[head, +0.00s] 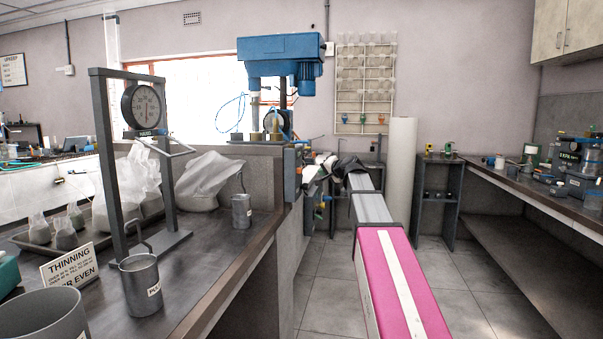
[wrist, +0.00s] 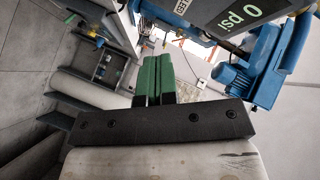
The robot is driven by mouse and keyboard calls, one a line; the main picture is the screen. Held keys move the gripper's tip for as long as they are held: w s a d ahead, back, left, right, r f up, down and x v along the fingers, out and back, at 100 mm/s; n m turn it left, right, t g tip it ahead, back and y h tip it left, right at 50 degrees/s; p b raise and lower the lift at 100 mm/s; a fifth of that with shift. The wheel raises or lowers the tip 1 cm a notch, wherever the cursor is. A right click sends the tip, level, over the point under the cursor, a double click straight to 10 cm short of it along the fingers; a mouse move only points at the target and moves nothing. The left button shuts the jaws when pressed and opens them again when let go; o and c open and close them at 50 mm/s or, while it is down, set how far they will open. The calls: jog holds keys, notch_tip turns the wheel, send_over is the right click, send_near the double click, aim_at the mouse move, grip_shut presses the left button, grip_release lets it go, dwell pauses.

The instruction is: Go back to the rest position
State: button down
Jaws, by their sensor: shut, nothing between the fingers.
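My gripper (wrist: 156,62) shows in the wrist view as two green fingers side by side above a dark bar. The fingers are together and hold nothing. In the head view my arm, with its pink and grey links, stretches forward over the floor, to the right of the bench. My gripper is too small and covered there to make out clearly. The blue flotation machine (head: 280,52) stands close to the left of the arm's far end. Its blue motor (wrist: 228,78) shows at the right in the wrist view, beside a panel reading "0 psi" (wrist: 243,18).
The left bench (head: 215,268) bears a metal jug (head: 140,287), a smaller can (head: 241,211), a dial scale (head: 144,107), bagged samples (head: 205,182) and a "THINNING" sign (head: 70,266). A white roll (head: 401,172) stands behind the arm. A right bench (head: 535,191) runs along the wall. Floor (head: 455,270) between is clear.

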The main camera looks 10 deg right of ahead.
jog(key=s+a+f+n+g+h, duration=0.1)
jog(key=s+f+g, duration=0.15)
jog(key=f, duration=0.65)
jog(key=s+a+f+n+g, duration=0.15)
jog(key=s+f, duration=0.25)
jog(key=f, duration=0.6)
jog(key=s+f+n+g+h, duration=0.3)
jog(key=s+f+g+h, duration=0.3)
jog(key=s+f, duration=2.4)
jog(key=f+g, duration=0.1)
jog(key=g, duration=0.2)
jog(key=shift+d+f+g, duration=0.15)
jog(key=shift+d+g, duration=0.1)
jog(key=shift+g, duration=0.05)
jog(key=shift+n, duration=0.25)
